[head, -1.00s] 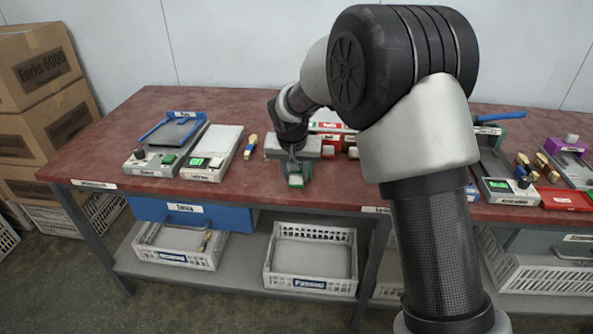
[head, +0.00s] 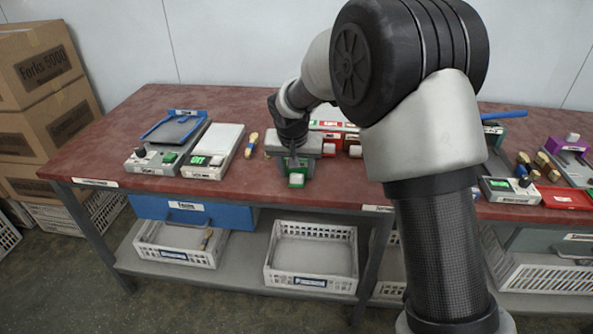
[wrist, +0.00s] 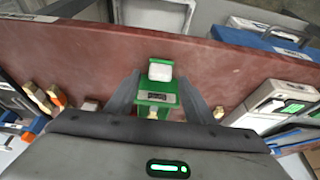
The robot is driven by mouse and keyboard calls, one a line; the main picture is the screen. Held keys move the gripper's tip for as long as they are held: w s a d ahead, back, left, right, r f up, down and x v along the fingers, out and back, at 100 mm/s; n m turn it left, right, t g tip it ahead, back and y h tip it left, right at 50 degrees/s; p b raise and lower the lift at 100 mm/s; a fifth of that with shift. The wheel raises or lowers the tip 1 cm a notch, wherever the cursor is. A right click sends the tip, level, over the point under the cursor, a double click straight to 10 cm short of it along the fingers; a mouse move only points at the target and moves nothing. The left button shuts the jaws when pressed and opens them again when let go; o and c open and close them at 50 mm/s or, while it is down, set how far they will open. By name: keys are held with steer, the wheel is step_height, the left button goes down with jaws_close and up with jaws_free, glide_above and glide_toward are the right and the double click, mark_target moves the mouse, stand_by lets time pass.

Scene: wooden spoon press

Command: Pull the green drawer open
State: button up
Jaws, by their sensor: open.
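The green drawer (head: 296,170) is a small green box with a label and a pale knob on its front. It sits on the red worktop and juts further toward the front edge than the red drawer fronts beside it. In the wrist view the green drawer (wrist: 157,98) lies between the fingertips, its knob (wrist: 160,70) pointing toward the table edge. My gripper (wrist: 160,92) is open, with one finger on each side of the drawer. I cannot tell whether a finger touches it. In the head view my gripper (head: 292,150) is above the drawer and hides its back part.
Red drawers (head: 328,149) with pale knobs stand just right of the green one. A white device (head: 213,152) and a grey device with a blue frame (head: 167,146) stand to the left. The worktop's front strip (head: 250,190) is clear. Crates (head: 312,258) sit below.

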steer(key=p+v, duration=0.2)
steer(key=v, duration=1.4)
steer(key=shift+r+p, duration=0.25)
steer(key=shift+p, duration=0.15)
steer(key=s+d+r, duration=0.6)
steer(key=s+d, duration=0.4)
steer(key=d, duration=0.2)
steer(key=s+d+f+t, duration=0.1)
steer(key=s+d, duration=0.3)
steer(key=s, duration=0.4)
steer(key=s+d, duration=0.4)
steer(key=s, duration=0.5)
step_height(320, 180, up, 18)
steer(key=p, duration=1.8)
steer(key=shift+d+p, duration=0.25)
steer(key=shift+p, duration=0.05)
steer(key=shift+r, duration=0.15)
